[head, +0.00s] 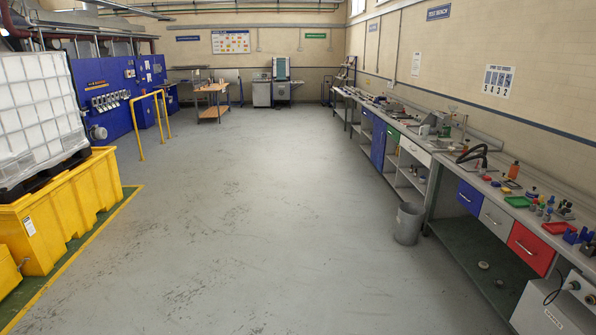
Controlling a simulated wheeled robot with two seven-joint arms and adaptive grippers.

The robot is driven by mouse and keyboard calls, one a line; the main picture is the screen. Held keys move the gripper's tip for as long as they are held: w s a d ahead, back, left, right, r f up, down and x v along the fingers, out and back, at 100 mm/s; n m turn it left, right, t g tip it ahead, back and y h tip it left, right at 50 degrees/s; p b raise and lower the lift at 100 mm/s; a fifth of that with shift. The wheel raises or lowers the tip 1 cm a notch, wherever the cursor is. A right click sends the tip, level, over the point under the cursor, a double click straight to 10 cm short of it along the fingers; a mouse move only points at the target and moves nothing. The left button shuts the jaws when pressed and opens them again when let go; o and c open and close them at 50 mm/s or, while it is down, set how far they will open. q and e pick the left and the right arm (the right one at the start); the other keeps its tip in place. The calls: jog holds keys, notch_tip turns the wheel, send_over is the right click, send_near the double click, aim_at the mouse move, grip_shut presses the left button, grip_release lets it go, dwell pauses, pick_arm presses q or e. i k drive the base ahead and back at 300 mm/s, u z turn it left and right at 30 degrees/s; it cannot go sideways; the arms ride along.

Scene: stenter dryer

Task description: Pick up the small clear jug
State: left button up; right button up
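I cannot make out a small clear jug in the head view. Many small items stand on the long grey workbench (437,147) along the right wall, too small to tell apart at this distance. Neither of my grippers is in view.
A grey waste bin (408,224) stands on the floor beside the bench. A white caged tank (38,105) sits on a yellow spill pallet (62,215) at the left. A yellow guard rail (137,130) and a wooden-topped table (212,103) stand farther back. The middle floor is clear.

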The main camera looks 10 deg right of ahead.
aim_at(426, 128)
jog(key=z, duration=0.05)
jog(key=i, duration=3.95)
jog(key=z, duration=0.35)
jog(key=i, duration=2)
jog(key=z, duration=0.55)
jog(key=i, duration=2.15)
jog(key=z, duration=0.5)
jog(key=i, duration=1.4)
jog(key=z, duration=1.4)
